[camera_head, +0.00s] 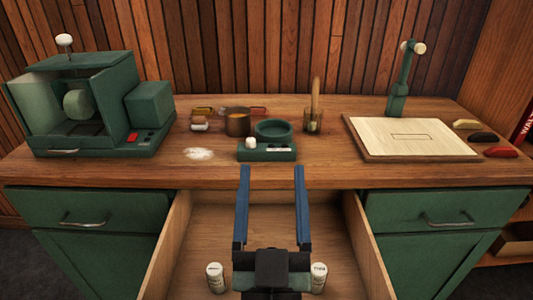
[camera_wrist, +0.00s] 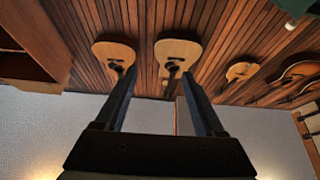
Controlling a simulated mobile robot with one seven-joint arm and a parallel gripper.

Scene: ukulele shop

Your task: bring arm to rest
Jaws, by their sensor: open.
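My gripper (camera_head: 272,172) is open and empty, with its two long blue fingers wide apart. In the head view it shows in front of the bench, over the open drawer (camera_head: 330,222), and its fingertips overlap the bench's front edge. In the wrist view my gripper (camera_wrist: 160,72) points at a wood-slat wall with ukuleles, and nothing lies between the fingers. My arm behind the gripper hides part of the drawer.
Ukuleles (camera_wrist: 178,55) hang on the wall.

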